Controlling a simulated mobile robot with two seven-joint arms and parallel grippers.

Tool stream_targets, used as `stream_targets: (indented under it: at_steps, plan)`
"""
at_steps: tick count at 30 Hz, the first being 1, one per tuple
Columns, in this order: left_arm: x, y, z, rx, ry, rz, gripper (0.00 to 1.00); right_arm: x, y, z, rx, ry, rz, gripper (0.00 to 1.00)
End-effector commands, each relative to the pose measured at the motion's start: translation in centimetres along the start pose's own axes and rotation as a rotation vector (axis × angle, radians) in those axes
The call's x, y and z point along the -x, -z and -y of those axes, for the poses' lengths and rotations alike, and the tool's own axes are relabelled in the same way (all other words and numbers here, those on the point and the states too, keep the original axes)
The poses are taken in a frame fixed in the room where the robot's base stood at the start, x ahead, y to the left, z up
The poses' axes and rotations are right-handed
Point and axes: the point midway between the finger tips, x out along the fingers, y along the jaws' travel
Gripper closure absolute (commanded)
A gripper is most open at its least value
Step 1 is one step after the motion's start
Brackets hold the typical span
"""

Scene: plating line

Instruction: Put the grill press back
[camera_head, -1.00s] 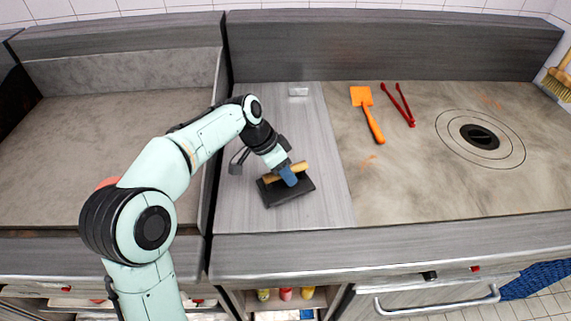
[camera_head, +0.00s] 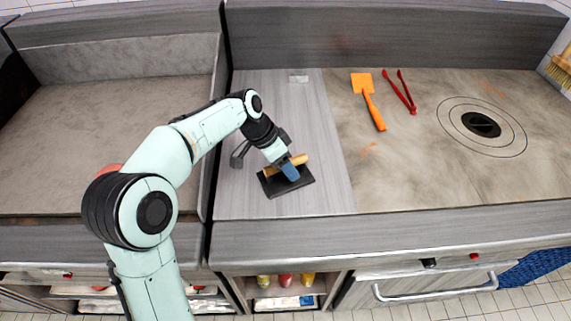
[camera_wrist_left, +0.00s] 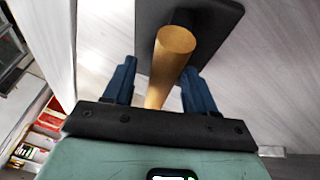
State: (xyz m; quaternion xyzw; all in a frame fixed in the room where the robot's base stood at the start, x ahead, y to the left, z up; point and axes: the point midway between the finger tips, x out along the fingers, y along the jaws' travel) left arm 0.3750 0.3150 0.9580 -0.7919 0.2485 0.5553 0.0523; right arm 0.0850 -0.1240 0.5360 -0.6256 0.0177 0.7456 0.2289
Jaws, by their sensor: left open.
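The grill press (camera_head: 300,184) is a dark flat plate with a wooden handle (camera_head: 294,162). It lies on the grey metal counter section beside the griddle. My left gripper (camera_head: 289,171) is at the handle. In the left wrist view, the open jaws (camera_wrist_left: 160,85) stand on either side of the wooden handle (camera_wrist_left: 170,62), with a gap visible on the left. The dark plate (camera_wrist_left: 222,22) shows beyond them. Part of the handle and plate is hidden behind the gripper in the head view. My right gripper is not in view.
An orange spatula (camera_head: 369,100) and red tongs (camera_head: 401,92) lie on the griddle top to the right, near a round burner (camera_head: 481,124). Bottles (camera_head: 285,280) stand on a shelf below the counter. The metal counter (camera_head: 325,115) behind the press is mostly clear.

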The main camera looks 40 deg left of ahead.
Motion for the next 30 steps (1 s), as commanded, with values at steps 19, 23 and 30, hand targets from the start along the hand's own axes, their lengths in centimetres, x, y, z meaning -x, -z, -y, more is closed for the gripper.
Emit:
stream_targets:
  at_steps: [19, 23, 30]
  plan:
    - [11.0, 0.2, 0.0, 0.0, 0.003, -0.002, 0.44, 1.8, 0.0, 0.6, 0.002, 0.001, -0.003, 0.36]
    - [12.0, 0.1, 0.0, 0.0, 0.002, -0.001, 0.44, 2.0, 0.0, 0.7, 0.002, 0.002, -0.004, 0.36]
    - [12.2, 0.1, 0.0, 0.0, 0.0, 0.0, 0.44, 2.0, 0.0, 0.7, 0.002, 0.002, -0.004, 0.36]
